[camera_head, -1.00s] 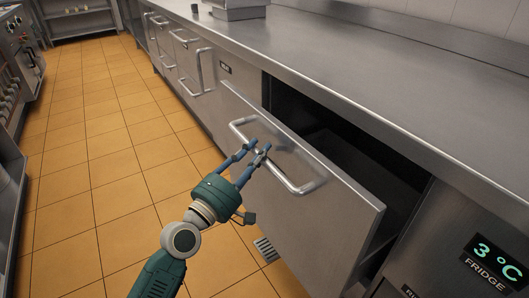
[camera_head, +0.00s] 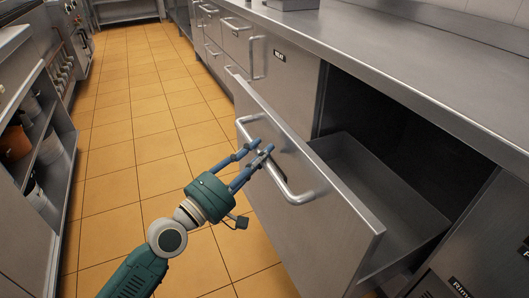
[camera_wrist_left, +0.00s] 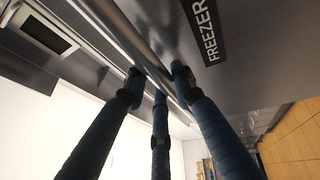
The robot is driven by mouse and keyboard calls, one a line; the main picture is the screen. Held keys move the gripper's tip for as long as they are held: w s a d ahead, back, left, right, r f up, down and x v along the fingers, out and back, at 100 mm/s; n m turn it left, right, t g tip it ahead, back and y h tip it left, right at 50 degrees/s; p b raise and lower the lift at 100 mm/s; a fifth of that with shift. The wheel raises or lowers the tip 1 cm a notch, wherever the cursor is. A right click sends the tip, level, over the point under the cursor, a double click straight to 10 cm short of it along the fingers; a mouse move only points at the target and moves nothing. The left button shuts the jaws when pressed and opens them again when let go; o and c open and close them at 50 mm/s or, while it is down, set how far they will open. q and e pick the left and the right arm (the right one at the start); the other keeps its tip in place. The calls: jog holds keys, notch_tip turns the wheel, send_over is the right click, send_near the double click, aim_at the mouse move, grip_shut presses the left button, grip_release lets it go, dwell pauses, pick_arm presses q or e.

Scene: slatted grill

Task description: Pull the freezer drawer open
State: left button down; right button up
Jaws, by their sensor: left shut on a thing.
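The freezer drawer (camera_head: 318,222) is a steel front that stands out from the counter, with its bare grey inside (camera_head: 372,190) showing behind it. A bar handle (camera_head: 293,193) runs across the front. My left gripper (camera_head: 262,152) is shut on this handle near its left part. In the left wrist view the blue fingers (camera_wrist_left: 155,88) reach to the handle bar, beside a FREEZER label (camera_wrist_left: 203,32) on the drawer front. My right gripper is not in view.
The steel counter top (camera_head: 400,55) runs above the drawer. Other drawers with handles (camera_head: 235,25) lie farther along. A shelf unit (camera_head: 45,150) with pots stands at the left. The tiled floor (camera_head: 145,100) between is clear.

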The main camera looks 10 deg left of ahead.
pick_arm(q)
jog(key=shift+s+d+f, duration=0.1)
jog(key=shift+f, duration=0.05)
jog(key=c, duration=1.6)
grip_release()
jog(key=shift+o, duration=1)
jog(key=v, duration=1.2)
